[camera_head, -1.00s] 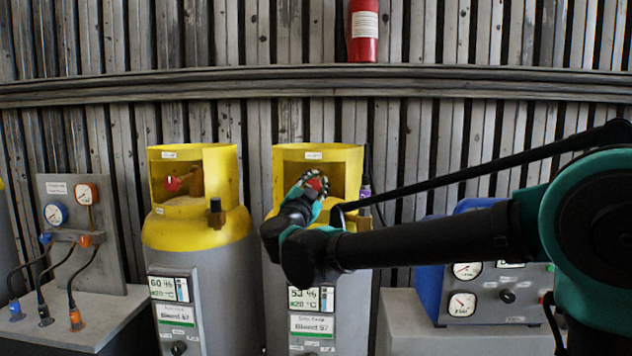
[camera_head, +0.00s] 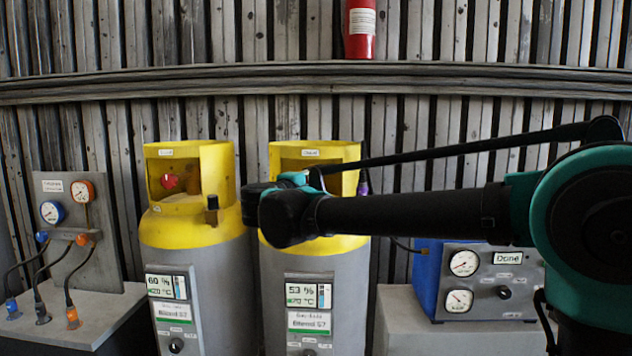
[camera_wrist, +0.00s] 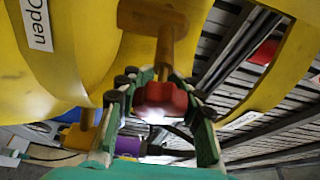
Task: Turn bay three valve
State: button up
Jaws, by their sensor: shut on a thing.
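A red valve knob (camera_wrist: 160,98) on a brass stem (camera_wrist: 166,48) shows in the wrist view, under a yellow collar with an "Open" label (camera_wrist: 38,22). My gripper (camera_wrist: 160,82) has its green fingers on either side of the knob and is shut on it. In the head view my arm reaches to the right-hand gas cylinder (camera_head: 312,255). There my gripper and the knob are hidden behind my own arm and the yellow collar (camera_head: 345,155). The left-hand cylinder (camera_head: 196,262) has its own red knob (camera_head: 170,182) inside its collar.
A blue and grey gauge box (camera_head: 485,283) reading "Done" stands on a grey block at the right. A gauge panel (camera_head: 68,210) with hoses stands at the left. A fire extinguisher (camera_head: 360,30) hangs above the rail (camera_head: 200,82). A purple fitting (camera_wrist: 128,145) lies near my left finger.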

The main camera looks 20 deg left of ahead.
jog(key=shift+f+m+g, duration=0.15)
jog(key=shift+m+g, duration=0.35)
jog(key=shift+m, duration=0.5)
jog(key=o, duration=1.3)
jog(key=s+a, duration=0.1)
jog(key=s, duration=1.1)
jog(key=shift+a+r, duration=0.35)
jog(key=shift+r, duration=0.1)
jog(key=shift+w, duration=0.1)
